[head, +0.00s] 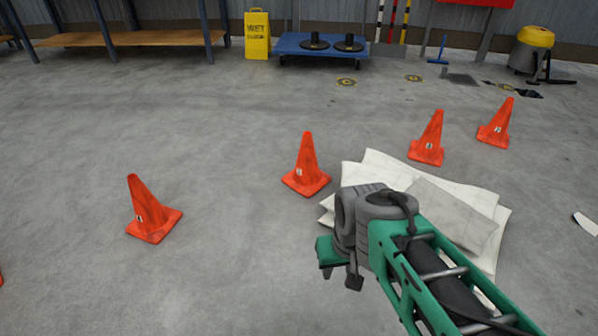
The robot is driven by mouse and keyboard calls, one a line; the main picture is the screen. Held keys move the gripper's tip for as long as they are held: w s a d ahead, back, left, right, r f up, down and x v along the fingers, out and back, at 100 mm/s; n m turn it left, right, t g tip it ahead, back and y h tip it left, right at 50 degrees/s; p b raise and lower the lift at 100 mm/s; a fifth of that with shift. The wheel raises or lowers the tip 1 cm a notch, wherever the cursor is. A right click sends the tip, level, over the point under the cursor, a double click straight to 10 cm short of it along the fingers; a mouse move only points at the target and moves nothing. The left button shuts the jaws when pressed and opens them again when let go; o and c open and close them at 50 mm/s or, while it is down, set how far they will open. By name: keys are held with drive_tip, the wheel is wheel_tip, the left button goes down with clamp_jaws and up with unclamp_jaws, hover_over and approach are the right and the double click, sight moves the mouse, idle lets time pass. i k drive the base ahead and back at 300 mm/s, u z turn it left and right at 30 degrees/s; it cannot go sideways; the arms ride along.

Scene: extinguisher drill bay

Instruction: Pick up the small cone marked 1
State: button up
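Several small orange cones stand upright on the concrete floor. One cone (152,209) is at the left. A second cone (307,165) is near the middle, just left of the white sheets. A third cone (428,140) is behind the sheets at the right, and a fourth cone (496,124) is farther right. Each has a small pale label, too small to read, so I cannot tell which is marked 1. My gripper (339,272) is in front of the sheets, to the lower right of the middle cone and apart from every cone. Its fingers are mostly hidden, so its opening is unclear.
White sheets (377,164) lie on the floor behind my arm. An orange edge (1,281) shows at the left border. Floor between the left and middle cones is clear.

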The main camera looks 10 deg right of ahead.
sight(306, 178)
drive_tip(key=u, duration=0.4)
drive_tip(key=i, duration=1.2)
drive_tip(key=u, duration=0.15)
